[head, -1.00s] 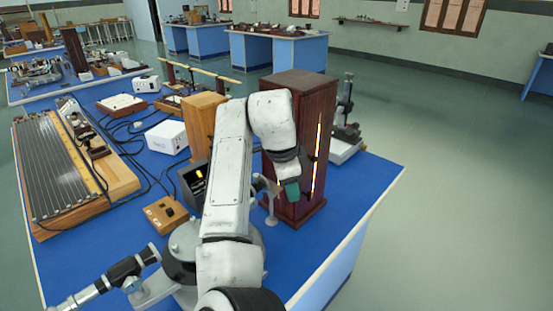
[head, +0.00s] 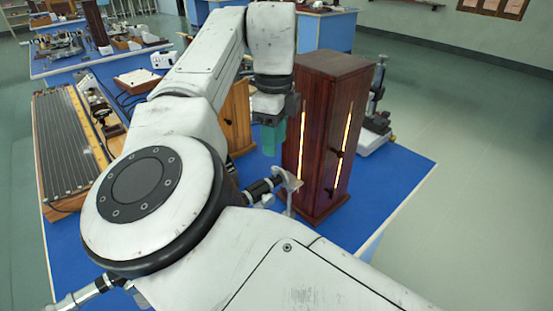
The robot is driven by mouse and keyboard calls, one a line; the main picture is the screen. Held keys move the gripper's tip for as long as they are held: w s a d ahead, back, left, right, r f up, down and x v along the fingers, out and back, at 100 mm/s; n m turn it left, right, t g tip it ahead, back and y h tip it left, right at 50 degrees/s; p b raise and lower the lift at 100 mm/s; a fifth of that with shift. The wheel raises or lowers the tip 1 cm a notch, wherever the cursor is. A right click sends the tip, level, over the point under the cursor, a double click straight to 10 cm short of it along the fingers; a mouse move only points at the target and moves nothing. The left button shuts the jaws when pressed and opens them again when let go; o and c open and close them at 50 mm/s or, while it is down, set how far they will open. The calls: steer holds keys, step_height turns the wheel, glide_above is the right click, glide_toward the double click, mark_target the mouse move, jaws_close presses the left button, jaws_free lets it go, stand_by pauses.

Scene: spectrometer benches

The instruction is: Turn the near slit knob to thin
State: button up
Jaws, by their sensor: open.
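A tall dark wooden cabinet (head: 313,120) stands on the blue bench, with glowing upright slits on two faces. Small dark fittings, possibly knobs, sit beside the right-hand slit, an upper one (head: 338,154) and a lower one (head: 330,191). A black spectrometer tube (head: 262,188) points toward the cabinet's foot. I cannot tell for certain which part is the near slit knob, nor its setting. My gripper (head: 270,142) hangs downward with teal fingers just left of the cabinet, above the tube. It is open; nothing shows in it. My arm hides most of the spectrometer.
A lighter wooden box (head: 237,115) stands behind and left of my gripper. A microscope-like instrument (head: 375,105) stands behind the cabinet at right. A ribbed track board (head: 65,140) lies at left. Bare blue bench top (head: 385,172) shows right of the cabinet, up to the bench edge.

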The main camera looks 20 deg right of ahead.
mark_target(275, 168)
steer(key=shift+f, duration=3.2)
steer(key=shift+c, duration=0.4)
jaws_close()
